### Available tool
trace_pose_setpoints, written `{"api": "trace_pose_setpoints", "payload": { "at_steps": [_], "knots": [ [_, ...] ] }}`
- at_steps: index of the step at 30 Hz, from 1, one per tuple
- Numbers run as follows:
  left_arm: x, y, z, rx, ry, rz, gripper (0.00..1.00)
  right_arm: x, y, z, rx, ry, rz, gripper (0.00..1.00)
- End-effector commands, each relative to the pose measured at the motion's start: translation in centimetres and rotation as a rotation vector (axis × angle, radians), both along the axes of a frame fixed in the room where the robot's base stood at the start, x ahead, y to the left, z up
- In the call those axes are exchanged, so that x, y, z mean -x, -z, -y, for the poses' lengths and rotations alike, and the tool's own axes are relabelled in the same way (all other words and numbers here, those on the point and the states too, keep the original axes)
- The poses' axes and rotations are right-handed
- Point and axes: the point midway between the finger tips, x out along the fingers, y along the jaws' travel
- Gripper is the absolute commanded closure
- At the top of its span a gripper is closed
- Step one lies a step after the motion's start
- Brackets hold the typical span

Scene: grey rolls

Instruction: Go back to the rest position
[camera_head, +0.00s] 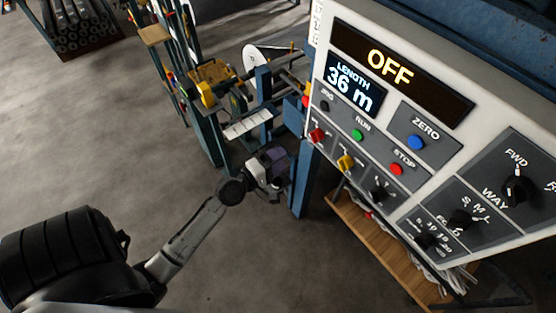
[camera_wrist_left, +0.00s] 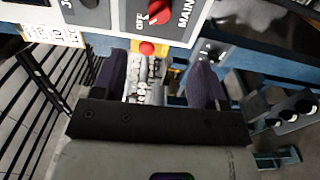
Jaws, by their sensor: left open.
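My left arm reaches in from the lower left in the head camera view. Beyond the fingers in that view are a red button (camera_wrist_left: 147,48) and a red knob marked OFF and MAIN (camera_wrist_left: 158,12) on the panel. I cannot tell whether a finger touches anything. My right gripper is not in view.
The panel's screens read OFF (camera_head: 390,68) and LENGTH 36 m (camera_head: 350,88). A wooden shelf (camera_head: 385,245) is below it. A blue post (camera_head: 304,185) stands close beside my left gripper. Machinery with a yellow part (camera_head: 208,92) stands behind. The grey floor (camera_head: 110,150) at left is clear.

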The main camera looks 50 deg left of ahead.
Motion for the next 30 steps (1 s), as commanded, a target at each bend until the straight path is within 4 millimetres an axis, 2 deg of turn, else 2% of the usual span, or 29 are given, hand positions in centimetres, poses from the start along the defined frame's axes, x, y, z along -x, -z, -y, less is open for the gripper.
{"api": "trace_pose_setpoints", "payload": {
  "at_steps": [20, 23, 26, 30],
  "knots": [
    [0.0, 0.0, 0.0, -0.026, 0.000, 0.001, 0.33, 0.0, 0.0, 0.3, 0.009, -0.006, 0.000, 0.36],
    [0.1, 0.7, 0.8, -0.121, 0.052, -0.038, 0.33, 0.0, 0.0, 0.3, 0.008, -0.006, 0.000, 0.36],
    [0.5, 2.8, 2.4, -0.315, 0.177, -0.144, 0.33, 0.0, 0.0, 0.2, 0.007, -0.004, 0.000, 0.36],
    [2.4, 5.3, 4.6, -0.708, 0.407, -0.329, 0.33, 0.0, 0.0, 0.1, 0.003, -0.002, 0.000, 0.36]
  ]
}}
